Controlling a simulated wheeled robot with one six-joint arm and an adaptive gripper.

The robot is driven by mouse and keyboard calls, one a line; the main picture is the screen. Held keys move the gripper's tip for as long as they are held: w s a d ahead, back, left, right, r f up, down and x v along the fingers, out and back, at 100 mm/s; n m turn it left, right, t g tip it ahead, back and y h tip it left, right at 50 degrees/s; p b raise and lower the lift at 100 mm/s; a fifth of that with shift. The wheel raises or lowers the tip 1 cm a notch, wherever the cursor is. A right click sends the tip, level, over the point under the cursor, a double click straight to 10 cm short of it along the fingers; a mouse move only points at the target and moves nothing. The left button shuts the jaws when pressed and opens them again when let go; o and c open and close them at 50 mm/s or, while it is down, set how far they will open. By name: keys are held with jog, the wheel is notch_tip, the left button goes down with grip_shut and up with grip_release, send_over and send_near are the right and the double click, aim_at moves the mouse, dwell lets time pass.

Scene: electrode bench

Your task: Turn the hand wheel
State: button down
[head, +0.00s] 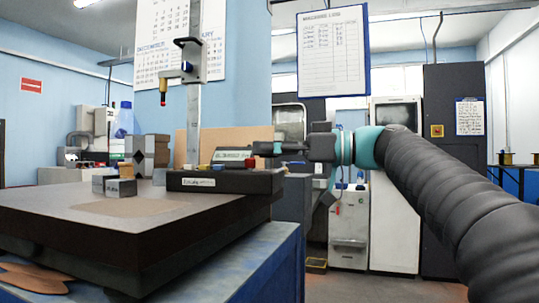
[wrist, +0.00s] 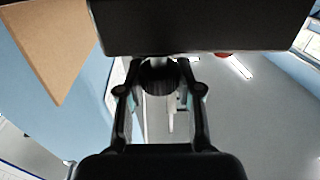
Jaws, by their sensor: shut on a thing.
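My gripper (head: 264,149) reaches in from the right to the right end of a black instrument base (head: 222,182) on a dark stone plate. In the wrist view the fingers of my gripper (wrist: 160,66) close on a small dark round part (wrist: 158,78), which looks like the hand wheel. Its far side is hidden by the fingers and a wide dark block (wrist: 200,27). In the head view I cannot make out the wheel apart from the dark fingertips. A steel column (head: 194,110) with a red-tipped probe (head: 163,92) stands up from behind the base.
The stone plate (head: 130,225) lies on a blue bench. Metal blocks (head: 148,152) and a small block (head: 114,186) stand on it at the left. A brown board (head: 223,142) stands behind. Grey cabinets (head: 394,200) are farther back. Floor space shows below my arm.

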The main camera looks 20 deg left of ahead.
jog(key=m+t+b, duration=0.2)
jog(key=t+b, duration=0.1)
jog(key=shift+s+f, duration=0.15)
jog(key=shift+f, duration=0.1)
jog(key=m+t+b, duration=0.1)
jog(key=t, duration=0.2)
jog(key=shift+m+h+b, duration=0.4)
jog(key=m+t+h, duration=0.1)
jog(key=t, duration=0.1)
jog(key=m+t+h, duration=0.1)
jog(key=m+t, duration=0.1)
jog(key=shift+r+b, duration=0.3)
jog(key=shift+r, duration=0.05)
jog(key=shift+m+t+h, duration=0.5)
jog(key=shift+m+t, duration=0.1)
jog(key=shift+t, duration=0.2)
jog(key=shift+m+t+h+p, duration=0.3)
jog(key=shift+m+t+h, duration=0.1)
jog(key=shift+t, duration=0.1)
jog(key=c, duration=0.7)
grip_release()
jog(key=shift+f, duration=0.1)
jog(key=shift+c, duration=0.2)
